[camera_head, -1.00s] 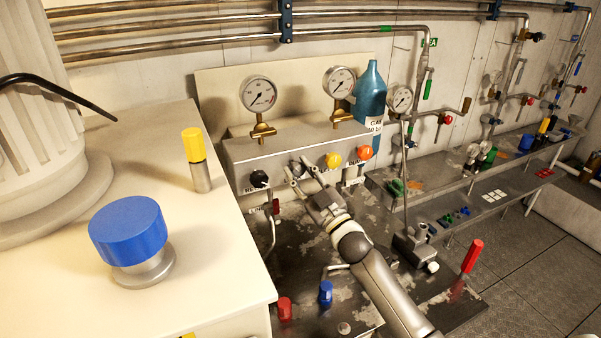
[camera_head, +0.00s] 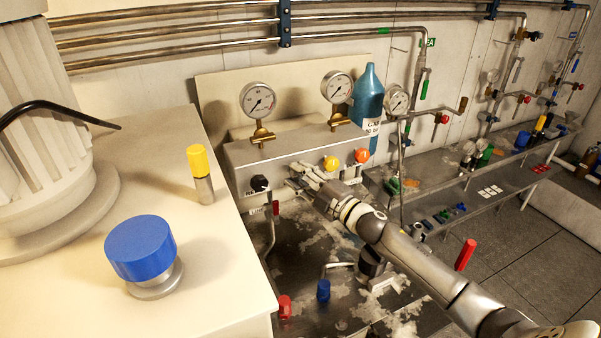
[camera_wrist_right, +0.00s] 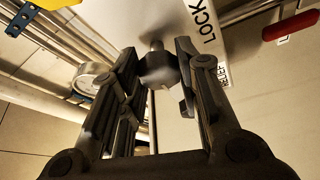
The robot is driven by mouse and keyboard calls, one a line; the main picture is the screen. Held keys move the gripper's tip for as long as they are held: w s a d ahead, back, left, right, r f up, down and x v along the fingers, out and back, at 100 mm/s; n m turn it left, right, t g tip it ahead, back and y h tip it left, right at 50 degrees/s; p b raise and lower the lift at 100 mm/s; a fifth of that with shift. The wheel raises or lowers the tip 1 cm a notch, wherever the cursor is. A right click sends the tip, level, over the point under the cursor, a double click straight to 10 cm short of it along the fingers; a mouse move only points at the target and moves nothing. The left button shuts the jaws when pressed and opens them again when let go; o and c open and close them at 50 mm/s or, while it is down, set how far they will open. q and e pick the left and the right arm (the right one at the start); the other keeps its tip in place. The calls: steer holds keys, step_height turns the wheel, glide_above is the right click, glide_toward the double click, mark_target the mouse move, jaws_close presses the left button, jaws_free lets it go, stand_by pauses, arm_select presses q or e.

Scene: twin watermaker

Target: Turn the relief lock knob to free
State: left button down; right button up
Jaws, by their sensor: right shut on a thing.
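The relief lock knob (camera_wrist_right: 157,70) is a small dark grey round knob on a short shaft in the right wrist view. The words LOCK and RELIEF stand on the panel beside it. My right gripper (camera_wrist_right: 158,75) has one finger on each side of the knob and is shut on it. In the head view my right gripper (camera_head: 298,180) reaches the front of the grey panel box (camera_head: 240,160), between a black knob (camera_head: 259,183) and a yellow knob (camera_head: 331,162). There its fingers mostly hide the relief lock knob. My left gripper is out of view.
An orange knob (camera_head: 362,155) sits right of the yellow one. Gauges (camera_head: 258,100) stand on the box, with a blue bottle (camera_head: 368,95) behind. A pale cabinet top (camera_head: 90,255) with a blue cap (camera_head: 140,247) fills the left. Red (camera_head: 284,306) and blue (camera_head: 323,290) handles stand below.

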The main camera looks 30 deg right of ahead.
steer(key=shift+n, duration=0.5)
steer(key=o, duration=1)
steer(key=v, duration=1.2)
steer(key=shift+d, duration=0.1)
